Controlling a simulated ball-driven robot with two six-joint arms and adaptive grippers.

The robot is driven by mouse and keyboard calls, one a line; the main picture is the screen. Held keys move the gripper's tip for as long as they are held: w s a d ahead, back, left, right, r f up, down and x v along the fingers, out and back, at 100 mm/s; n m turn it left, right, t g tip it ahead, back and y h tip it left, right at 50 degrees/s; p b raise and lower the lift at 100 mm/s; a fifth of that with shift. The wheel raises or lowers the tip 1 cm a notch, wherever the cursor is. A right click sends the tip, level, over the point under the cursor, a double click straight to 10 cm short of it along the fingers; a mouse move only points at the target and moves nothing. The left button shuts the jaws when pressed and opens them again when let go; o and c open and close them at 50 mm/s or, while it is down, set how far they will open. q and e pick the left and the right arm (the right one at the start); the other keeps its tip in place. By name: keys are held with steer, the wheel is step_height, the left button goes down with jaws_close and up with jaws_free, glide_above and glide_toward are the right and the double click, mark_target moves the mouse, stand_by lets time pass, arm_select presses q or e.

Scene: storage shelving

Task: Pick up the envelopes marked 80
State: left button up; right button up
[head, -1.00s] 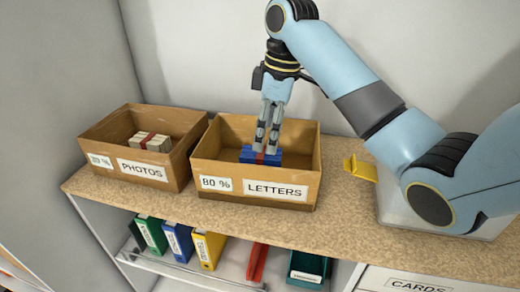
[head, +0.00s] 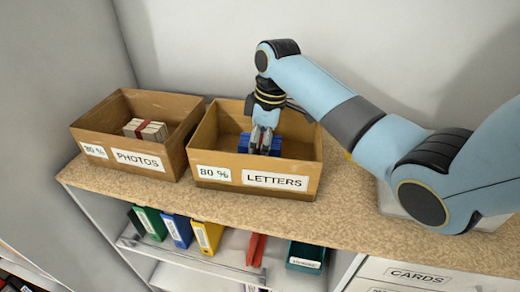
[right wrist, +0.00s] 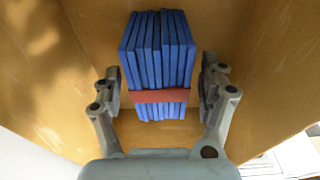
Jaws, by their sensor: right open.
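A bundle of blue envelopes (right wrist: 157,50) with a red band (right wrist: 160,96) lies in the open box labelled LETTERS and 80 % (head: 210,188). The bundle also shows in the head view (head: 243,142), partly hidden behind my gripper. My right gripper (head: 261,148) reaches down into this box. In the right wrist view my right gripper (right wrist: 160,88) is open, with one finger on each side of the bundle near the band. Small gaps show between the fingers and the envelopes. My left gripper is not in view.
A box labelled PHOTOS (head: 165,178) stands to the left with a banded pale bundle (head: 146,130) inside. Coloured binders (head: 178,230) stand on the shelf below. The LETTERS box walls surround my gripper closely. A CARDS drawer (head: 418,275) is at lower right.

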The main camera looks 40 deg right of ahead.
steer(key=shift+f, duration=0.15)
steer(key=c, duration=1.4)
